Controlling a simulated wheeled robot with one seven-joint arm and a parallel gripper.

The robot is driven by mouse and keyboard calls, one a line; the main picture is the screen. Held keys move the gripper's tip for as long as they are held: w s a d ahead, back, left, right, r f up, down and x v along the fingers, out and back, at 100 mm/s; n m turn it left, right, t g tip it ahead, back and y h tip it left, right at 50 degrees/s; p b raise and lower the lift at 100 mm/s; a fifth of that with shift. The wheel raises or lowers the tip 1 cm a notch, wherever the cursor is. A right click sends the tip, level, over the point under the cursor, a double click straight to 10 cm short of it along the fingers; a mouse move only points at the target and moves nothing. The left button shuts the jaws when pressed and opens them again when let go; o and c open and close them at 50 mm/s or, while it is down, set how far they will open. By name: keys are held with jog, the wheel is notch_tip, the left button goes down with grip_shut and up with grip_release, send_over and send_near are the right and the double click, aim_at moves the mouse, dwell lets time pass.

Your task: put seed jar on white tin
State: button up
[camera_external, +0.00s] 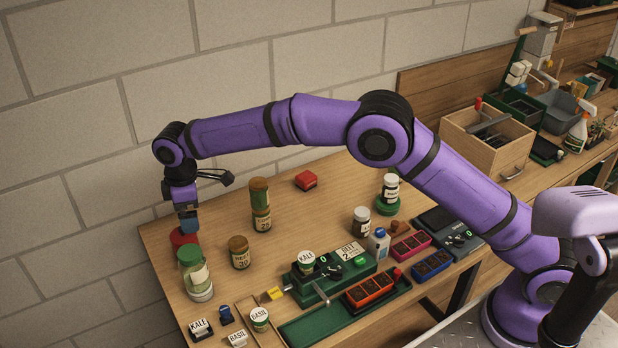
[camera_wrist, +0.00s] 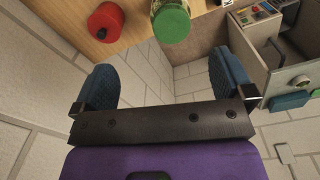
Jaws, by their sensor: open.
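A glass seed jar with a green lid (camera_external: 190,256) stands at the left end of the bench, and its lid (camera_wrist: 171,22) shows at the top of the wrist view. A white tin (camera_external: 202,294) shows directly under the jar, which appears to rest on it. My gripper (camera_external: 188,226) is open and empty, just behind the jar and apart from it, pointing down. In the wrist view both fingers (camera_wrist: 165,82) are spread with nothing between them. The contact between jar and tin is hidden in the wrist view.
To the right stand a brown-lidded jar (camera_external: 239,252) and a stack of jars (camera_external: 261,204). The bench around the red block (camera_external: 306,180) is clear.

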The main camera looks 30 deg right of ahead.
jog(key=d+r+m+t, duration=0.1)
jog(key=d+r+m, duration=0.2)
jog(key=d+r, duration=1.35)
jog(key=s+d+r+m+t, duration=0.1)
jog(key=s+d+r+m, duration=0.2)
jog(key=d, duration=0.6)
jog(key=s+d+r+m, duration=0.1)
jog(key=s+d+r, duration=0.35)
jog(key=d, duration=0.45)
jog(key=s+d+m+t, duration=0.2)
jog(key=s+d+m, duration=0.2)
jog(key=s+d, duration=0.95)
jog(key=s+d+f+m, duration=0.2)
jog(key=s+d+f, duration=0.1)
jog(key=s, duration=0.5)
jog(key=s+d+f+m+t, duration=0.1)
jog(key=s+d+f, duration=0.2)
jog(key=s, duration=0.5)
jog(key=shift+d+f+m, duration=0.25)
jog(key=shift+d+m, duration=0.15)
jog(key=shift+d, duration=0.1)
